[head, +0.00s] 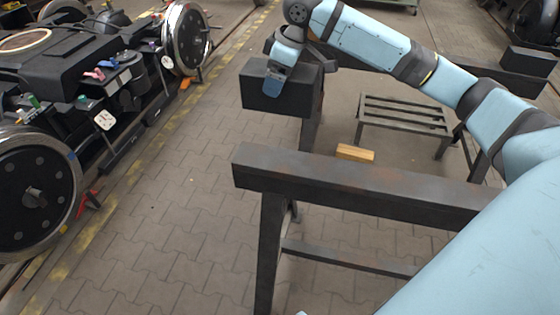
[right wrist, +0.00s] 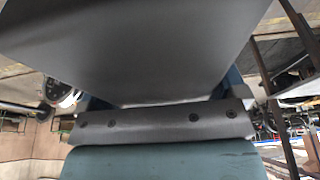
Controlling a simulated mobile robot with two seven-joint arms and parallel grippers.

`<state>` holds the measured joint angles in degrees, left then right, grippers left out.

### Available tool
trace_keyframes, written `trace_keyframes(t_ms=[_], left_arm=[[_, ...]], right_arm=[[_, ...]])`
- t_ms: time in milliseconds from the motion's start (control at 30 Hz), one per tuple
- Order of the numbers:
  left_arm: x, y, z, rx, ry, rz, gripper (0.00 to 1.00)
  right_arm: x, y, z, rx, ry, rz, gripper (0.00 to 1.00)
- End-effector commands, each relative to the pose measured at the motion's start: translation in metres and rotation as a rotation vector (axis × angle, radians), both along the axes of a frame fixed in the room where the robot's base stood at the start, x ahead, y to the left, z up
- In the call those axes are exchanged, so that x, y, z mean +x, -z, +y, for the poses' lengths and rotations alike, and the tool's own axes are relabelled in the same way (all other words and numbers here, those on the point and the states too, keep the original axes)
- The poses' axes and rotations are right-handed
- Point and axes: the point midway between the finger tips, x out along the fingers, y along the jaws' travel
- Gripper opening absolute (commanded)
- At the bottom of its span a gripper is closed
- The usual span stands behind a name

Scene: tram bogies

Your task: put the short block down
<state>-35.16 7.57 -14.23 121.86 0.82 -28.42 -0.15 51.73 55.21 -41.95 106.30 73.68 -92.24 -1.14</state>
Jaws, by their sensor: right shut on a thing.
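The short block (head: 262,98) is a dark grey box at the upper middle of the head view, in front of the left part of the far trestle. My right gripper (head: 275,82) reaches it from above and is shut on it. A trestle leg (head: 312,132) shows just below the block's right side. I cannot tell whether the block touches the trestle's beam or hangs clear of it. In the right wrist view the block's dark face (right wrist: 140,45) fills the upper middle, close to the gripper. My left gripper is not in view.
The far trestle's beam (head: 480,73) carries another dark block (head: 530,60) at right. A nearer dark trestle (head: 350,185) crosses the middle. A wooden piece (head: 355,153) shows beyond it, before a low slatted stand (head: 405,115). A bogie (head: 75,70) stands left; paving between is clear.

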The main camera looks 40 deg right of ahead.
Motion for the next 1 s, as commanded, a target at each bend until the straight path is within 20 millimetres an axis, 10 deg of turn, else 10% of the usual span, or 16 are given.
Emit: trace_keyframes(t_ms=[500,1000], left_arm=[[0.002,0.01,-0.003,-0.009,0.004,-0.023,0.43],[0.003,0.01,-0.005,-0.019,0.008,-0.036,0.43]], right_arm=[[-0.001,0.113,-0.001,0.0,0.0,0.001,0.37],[0.0,0.159,0.0,0.001,0.0,0.0,0.37]])
